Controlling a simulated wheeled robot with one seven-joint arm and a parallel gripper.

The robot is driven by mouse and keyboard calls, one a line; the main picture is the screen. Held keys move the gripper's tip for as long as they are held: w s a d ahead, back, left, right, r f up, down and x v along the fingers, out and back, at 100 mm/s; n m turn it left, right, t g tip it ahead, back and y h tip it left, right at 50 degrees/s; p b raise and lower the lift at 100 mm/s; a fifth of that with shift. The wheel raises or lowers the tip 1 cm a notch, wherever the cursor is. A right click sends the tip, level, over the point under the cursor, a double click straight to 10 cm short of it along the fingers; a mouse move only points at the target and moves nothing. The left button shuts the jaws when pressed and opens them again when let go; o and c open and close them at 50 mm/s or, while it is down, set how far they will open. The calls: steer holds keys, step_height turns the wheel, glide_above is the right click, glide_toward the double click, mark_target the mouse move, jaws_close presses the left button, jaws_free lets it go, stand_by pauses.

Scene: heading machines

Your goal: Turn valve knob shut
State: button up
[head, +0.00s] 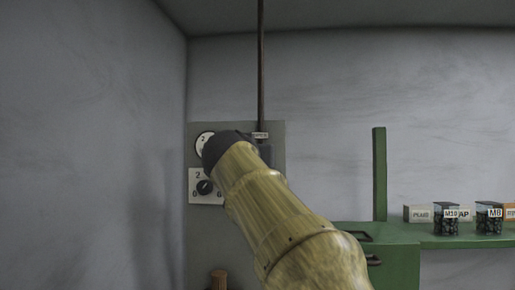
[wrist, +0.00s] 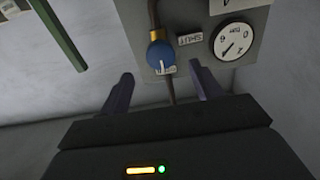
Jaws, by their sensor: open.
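In the head view my gripper (head: 222,150) is in front of the grey panel (head: 278,142), and my forearm hides most of the knob area.
A round gauge (wrist: 235,40) sits beside the knob, and a dial switch (head: 205,187) is below the gauge on the panel. A green bench (head: 400,236) with an upright post (head: 379,175), labelled boxes and bins (head: 446,218) stands right. The wall at left is bare.

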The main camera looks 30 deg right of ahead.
steer(key=p+x, duration=0.4)
steer(key=x, duration=0.3)
steer(key=shift+w+d+r+p, duration=0.15)
steer(key=shift+w+r+p, duration=0.05)
steer(key=shift+p, duration=0.2)
steer(key=shift+w+d+f, duration=0.2)
steer(key=shift+w+d, duration=0.15)
steer(key=shift+w, duration=0.15)
steer(key=c, duration=0.9)
steer(key=shift+c, duration=0.2)
